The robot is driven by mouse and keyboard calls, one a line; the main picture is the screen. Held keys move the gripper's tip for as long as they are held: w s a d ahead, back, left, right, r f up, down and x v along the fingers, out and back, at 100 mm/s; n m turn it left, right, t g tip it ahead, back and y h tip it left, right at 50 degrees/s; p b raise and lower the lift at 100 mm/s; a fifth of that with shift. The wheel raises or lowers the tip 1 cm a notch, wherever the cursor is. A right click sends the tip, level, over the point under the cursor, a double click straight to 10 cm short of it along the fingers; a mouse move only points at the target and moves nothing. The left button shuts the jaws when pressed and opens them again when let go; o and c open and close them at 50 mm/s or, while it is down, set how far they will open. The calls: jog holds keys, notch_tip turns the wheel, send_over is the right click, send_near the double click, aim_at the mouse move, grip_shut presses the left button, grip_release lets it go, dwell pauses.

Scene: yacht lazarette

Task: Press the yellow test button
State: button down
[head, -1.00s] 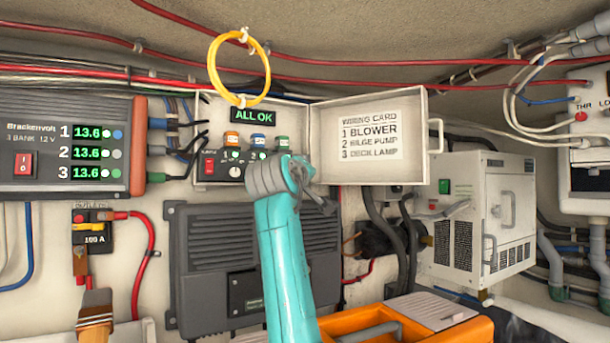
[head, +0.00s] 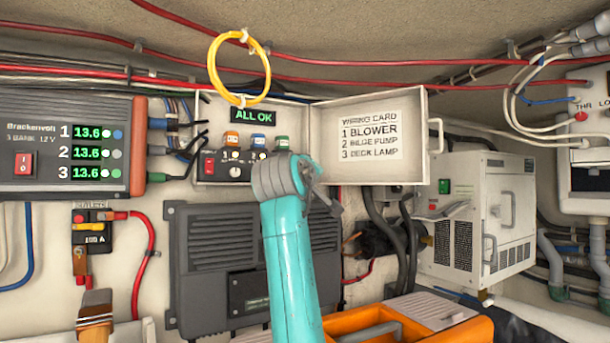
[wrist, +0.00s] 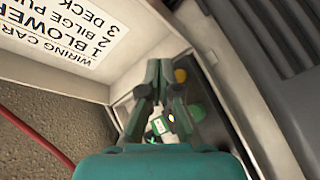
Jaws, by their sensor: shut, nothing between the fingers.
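The yellow test button (wrist: 181,76) shows in the wrist view as a small round cap on the dark panel inside the open box. My gripper (wrist: 160,68) is shut and empty, with its fingertips close beside the button, to its left in the wrist view. I cannot tell whether they touch the panel. In the head view my arm's wrist covers the lower right of the panel box (head: 210,122), and the button is hidden there. The box's display (head: 253,116) reads ALL OK.
The panel also holds a red switch (head: 209,166), a knob (head: 235,172) and several coloured modules. The open lid (head: 370,170) with the wiring card stands to the right. A yellow cable loop (head: 212,68) hangs above. A grey finned unit (head: 205,270) is below.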

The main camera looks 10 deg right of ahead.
jog(key=shift+s+d, duration=0.3)
jog(key=shift+s, duration=0.6)
jog(key=shift+s+d, duration=0.3)
jog(key=shift+s, duration=0.55)
